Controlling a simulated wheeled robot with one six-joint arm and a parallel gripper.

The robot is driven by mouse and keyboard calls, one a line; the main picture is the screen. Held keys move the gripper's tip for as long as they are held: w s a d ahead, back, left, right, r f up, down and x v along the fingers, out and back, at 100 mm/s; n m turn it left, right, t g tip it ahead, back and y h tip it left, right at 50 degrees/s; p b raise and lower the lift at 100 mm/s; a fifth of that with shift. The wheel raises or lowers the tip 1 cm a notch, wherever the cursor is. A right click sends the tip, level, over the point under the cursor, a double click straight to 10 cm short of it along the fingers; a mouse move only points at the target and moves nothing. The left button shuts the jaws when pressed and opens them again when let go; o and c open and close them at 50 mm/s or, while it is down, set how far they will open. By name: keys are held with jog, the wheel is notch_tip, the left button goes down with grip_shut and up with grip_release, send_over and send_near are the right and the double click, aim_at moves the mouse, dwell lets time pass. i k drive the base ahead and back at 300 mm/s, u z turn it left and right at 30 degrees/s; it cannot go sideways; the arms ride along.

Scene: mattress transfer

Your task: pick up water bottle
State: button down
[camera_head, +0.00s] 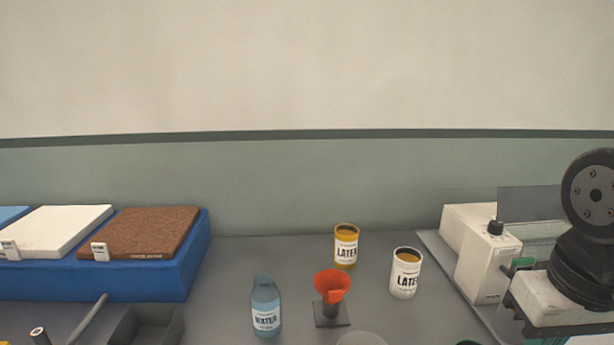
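The water bottle (266,308) is a small translucent blue bottle with a white label reading WATER. It stands upright on the grey counter (310,255) near the bottom middle of the head view. A red funnel (332,284) on a small dark stand is just to its right, a little apart from it. My gripper is not in view, so its place relative to the bottle cannot be seen.
Two cans labelled LATEX, one yellow (346,247) and one white (405,274), stand behind and right of the funnel. A blue holder (190,270) with coloured slabs and a dark tray (146,325) are left. A white machine (487,265) is right. Bare counter lies behind the bottle.

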aim_at(265, 297)
jog(key=k, duration=1)
jog(key=u, duration=0.55)
jog(key=i, duration=0.8)
jog(key=u, duration=0.1)
